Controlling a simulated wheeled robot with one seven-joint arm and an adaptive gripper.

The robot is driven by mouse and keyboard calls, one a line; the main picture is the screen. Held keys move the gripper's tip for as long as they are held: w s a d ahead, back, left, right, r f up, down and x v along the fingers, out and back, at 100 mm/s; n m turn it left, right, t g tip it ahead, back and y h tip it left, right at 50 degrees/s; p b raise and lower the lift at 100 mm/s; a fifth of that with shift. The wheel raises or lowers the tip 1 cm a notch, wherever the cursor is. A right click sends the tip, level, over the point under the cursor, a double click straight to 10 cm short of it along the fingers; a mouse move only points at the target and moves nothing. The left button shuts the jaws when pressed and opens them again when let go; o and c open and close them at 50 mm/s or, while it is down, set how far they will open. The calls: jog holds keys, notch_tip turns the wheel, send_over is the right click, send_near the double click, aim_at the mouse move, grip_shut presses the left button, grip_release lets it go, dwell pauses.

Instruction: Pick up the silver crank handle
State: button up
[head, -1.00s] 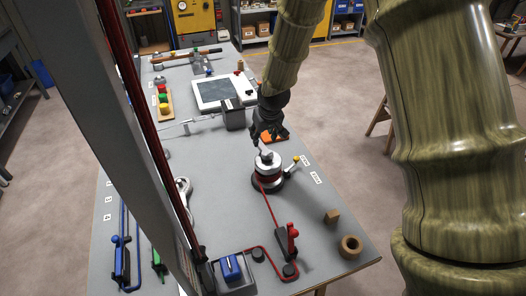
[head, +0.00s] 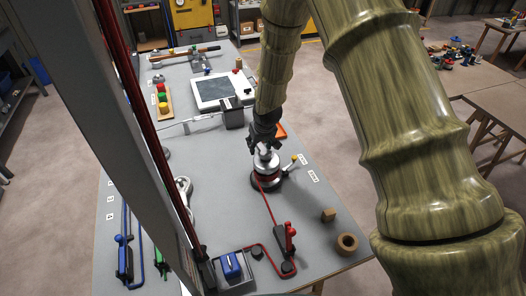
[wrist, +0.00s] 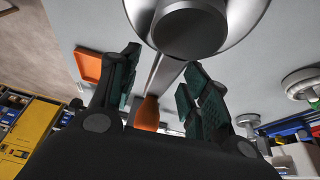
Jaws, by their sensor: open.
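The silver winch (head: 267,175) stands on the grey workbench, with a red rope around its drum. My gripper (head: 263,146) is right at its top, at the far side. In the wrist view, the winch's round metal top (wrist: 188,30) fills the upper middle. A silver bar (wrist: 170,72), which looks like the crank handle, runs from under it towards an orange grip (wrist: 147,112). My gripper (wrist: 157,85) is open, with one finger on each side of the bar. I cannot tell whether either finger touches it. In the head view my gripper mostly hides the handle.
A short lever with a yellow knob (head: 293,159) stands right of the winch. An orange tray (head: 281,131) and a dark grey box (head: 233,115) lie beyond. A red clutch lever (head: 290,238) is in front. A wooden block (head: 329,215) and ring (head: 347,244) lie front right.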

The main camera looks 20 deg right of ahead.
jog(key=shift+f, duration=0.2)
grip_shut()
jog(key=shift+w+r, duration=0.1)
jog(key=shift+r, duration=0.05)
